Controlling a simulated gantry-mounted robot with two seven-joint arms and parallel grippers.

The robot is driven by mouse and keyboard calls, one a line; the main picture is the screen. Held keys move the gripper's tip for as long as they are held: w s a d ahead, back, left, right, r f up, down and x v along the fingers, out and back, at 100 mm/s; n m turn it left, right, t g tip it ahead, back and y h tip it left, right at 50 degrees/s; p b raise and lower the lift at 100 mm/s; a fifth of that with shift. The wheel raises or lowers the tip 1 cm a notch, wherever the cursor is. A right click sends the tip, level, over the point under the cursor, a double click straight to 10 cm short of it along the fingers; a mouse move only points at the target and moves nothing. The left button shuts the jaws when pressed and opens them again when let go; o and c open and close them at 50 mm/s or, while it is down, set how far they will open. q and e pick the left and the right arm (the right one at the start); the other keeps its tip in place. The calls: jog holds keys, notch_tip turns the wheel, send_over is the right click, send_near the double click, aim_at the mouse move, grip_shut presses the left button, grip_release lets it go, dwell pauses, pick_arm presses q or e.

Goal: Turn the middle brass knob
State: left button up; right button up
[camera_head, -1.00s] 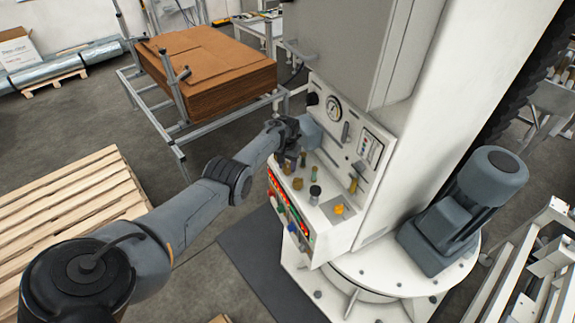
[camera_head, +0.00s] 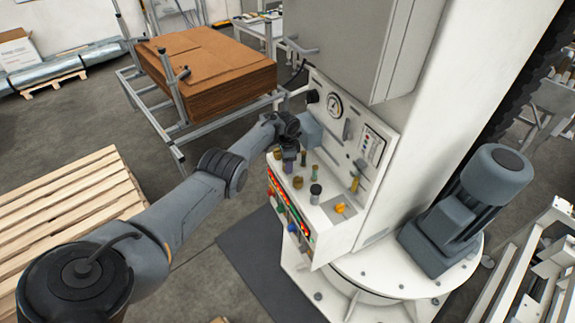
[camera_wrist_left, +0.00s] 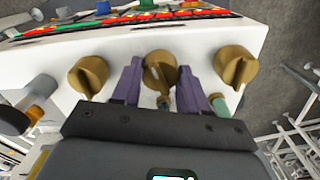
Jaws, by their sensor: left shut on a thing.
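Three brass knobs stand in a row on the white control panel (camera_head: 327,228). In the left wrist view, the middle brass knob (camera_wrist_left: 157,73) is between the two purple fingers of my left gripper (camera_wrist_left: 164,88), which is shut on it. The left-hand knob (camera_wrist_left: 88,76) and right-hand knob (camera_wrist_left: 235,66) are free on either side. In the head view, my left gripper (camera_head: 289,163) reaches down to the panel and hides the middle knob. A brass knob (camera_head: 298,182) shows on its near side. My right gripper is not in view.
Several upright coloured fittings and a yellow knob (camera_head: 340,209) stand on the panel around the gripper. A gauge (camera_head: 334,105) is on the upright plate behind. A grey motor (camera_head: 468,210) is at right, a wooden pallet (camera_head: 75,215) at left.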

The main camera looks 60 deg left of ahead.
pick_arm(q)
jog(key=shift+m+b, duration=0.35)
jog(key=shift+m, duration=0.95)
jog(key=o, duration=1.1)
jog(key=shift+c, duration=0.2)
jog(key=shift+r, duration=0.1)
notch_tip(320, 180, up, 9)
jog(key=p, duration=0.3)
jog(key=shift+r, duration=0.1)
jog(key=shift+r+p, duration=0.3)
jog(key=shift+r, duration=0.4)
